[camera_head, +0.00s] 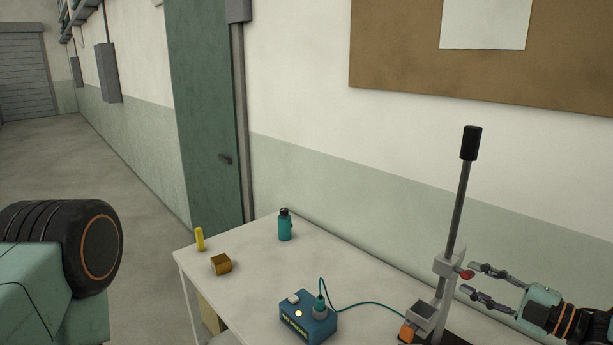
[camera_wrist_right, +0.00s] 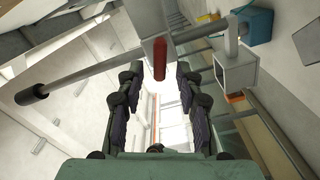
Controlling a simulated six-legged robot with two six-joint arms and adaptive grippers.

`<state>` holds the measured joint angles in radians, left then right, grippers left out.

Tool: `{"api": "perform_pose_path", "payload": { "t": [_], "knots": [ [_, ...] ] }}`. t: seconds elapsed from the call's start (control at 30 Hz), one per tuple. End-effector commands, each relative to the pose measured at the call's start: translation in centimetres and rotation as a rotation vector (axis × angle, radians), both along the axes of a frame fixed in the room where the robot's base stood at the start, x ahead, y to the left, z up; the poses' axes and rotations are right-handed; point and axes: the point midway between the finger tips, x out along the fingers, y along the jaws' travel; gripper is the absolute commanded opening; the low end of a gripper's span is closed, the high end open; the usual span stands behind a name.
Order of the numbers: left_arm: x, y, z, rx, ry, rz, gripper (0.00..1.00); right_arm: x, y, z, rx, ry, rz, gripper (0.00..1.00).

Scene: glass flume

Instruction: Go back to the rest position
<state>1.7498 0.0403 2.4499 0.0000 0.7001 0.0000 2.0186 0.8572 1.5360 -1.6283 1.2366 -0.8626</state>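My right gripper (camera_head: 468,279) reaches in from the right in the head view. Its two fingers are apart, with nothing gripped between them. It is beside a grey upright stand with a long dark lever (camera_head: 459,210) with a black grip. A small red knob (camera_head: 467,274) on the stand is close to the fingertips. In the right wrist view the red knob (camera_wrist_right: 160,58) shows in the gap between the open fingers (camera_wrist_right: 157,88); I cannot tell if either finger touches it. My left gripper is not in view.
The white table (camera_head: 255,270) holds a teal box (camera_head: 308,322) with a lit lamp and a cable, a teal bottle (camera_head: 285,226), a brown block (camera_head: 221,264) and a yellow piece (camera_head: 200,239). A wall stands behind the table. Open floor (camera_head: 110,160) lies at left.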

Motion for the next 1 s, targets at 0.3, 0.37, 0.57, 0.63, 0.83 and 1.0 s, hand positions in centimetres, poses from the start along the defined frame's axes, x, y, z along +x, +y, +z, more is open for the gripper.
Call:
{"api": "perform_pose_path", "payload": {
  "t": [0.3,0.37,0.57,0.63,0.83,1.0],
  "knots": [
    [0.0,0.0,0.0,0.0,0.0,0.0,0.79,0.9,0.8,0.0,0.016,0.013,-0.001,0.36],
    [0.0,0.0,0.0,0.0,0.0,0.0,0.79,0.9,0.8,0.0,0.018,0.015,-0.001,0.36],
    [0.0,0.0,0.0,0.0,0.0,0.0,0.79,0.9,0.7,0.0,0.018,0.015,-0.001,0.36],
    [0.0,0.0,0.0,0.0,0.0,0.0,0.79,0.8,0.7,0.0,0.015,0.011,-0.002,0.36],
    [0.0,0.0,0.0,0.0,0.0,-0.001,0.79,-0.4,-0.5,0.1,0.002,-0.003,-0.005,0.36],
    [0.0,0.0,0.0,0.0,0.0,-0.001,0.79,-2.0,-1.9,0.1,0.003,-0.002,-0.005,0.36]
  ]
}}
